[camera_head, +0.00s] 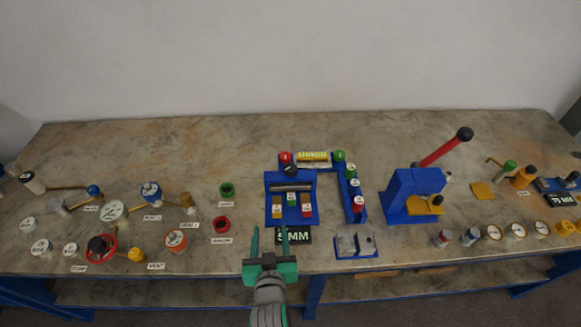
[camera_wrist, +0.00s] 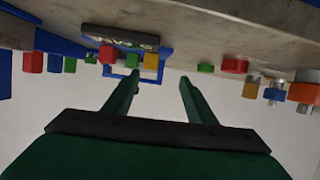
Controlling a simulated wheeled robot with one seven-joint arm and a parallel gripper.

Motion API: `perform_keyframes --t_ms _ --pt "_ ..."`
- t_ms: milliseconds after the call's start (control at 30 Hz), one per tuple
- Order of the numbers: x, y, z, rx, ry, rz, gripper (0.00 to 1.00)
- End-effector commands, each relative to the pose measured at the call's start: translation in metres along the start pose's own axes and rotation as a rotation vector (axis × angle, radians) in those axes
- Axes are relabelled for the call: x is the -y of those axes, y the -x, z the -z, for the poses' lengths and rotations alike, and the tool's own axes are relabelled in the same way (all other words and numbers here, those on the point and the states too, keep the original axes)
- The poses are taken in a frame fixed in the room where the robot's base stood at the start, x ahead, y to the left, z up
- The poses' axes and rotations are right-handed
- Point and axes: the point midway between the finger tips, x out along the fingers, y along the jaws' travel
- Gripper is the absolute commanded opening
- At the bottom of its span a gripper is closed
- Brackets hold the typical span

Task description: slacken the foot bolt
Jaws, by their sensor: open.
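My gripper (camera_head: 269,236) is open and empty at the front of the bench, its two fingers pointing toward the blue station in the middle. The fingers also show apart in the wrist view (camera_wrist: 159,82), with nothing between them. I cannot make out which part is the foot bolt; no bolt head or label for it is clear. The blue station (camera_head: 268,182) holds a grey horizontal bar (camera_head: 291,188) and small coloured blocks. A black plate marked "5MM" (camera_head: 294,236) lies just in front of it, near the right fingertip.
A blue press (camera_head: 400,195) with a red lever (camera_head: 440,152) stands right of centre. Gauges and a red handwheel (camera_head: 100,248) crowd the left. The bench's back strip (camera_head: 200,135) is mostly clear.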

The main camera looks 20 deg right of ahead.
Motion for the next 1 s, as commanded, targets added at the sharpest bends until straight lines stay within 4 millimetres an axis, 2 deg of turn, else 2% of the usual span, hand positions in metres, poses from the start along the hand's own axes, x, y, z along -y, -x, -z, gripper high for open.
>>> perform_keyframes --t_ms 33,200,300,433,567,767,1000 --pt "-0.005 -0.012 0.018 -0.006 -0.009 -0.022 0.51" --pt "-0.024 -0.041 0.062 0.013 -0.042 -0.092 0.51" --pt "-0.034 -0.052 0.085 0.022 -0.060 -0.129 0.51" --pt "-0.045 -0.060 0.107 0.032 -0.083 -0.164 0.51" --pt "-0.051 -0.063 0.118 0.039 -0.095 -0.184 0.51" --pt "-0.055 -0.076 0.120 0.043 -0.098 -0.190 0.51" --pt "-0.063 -0.116 0.117 0.044 -0.098 -0.191 0.51"
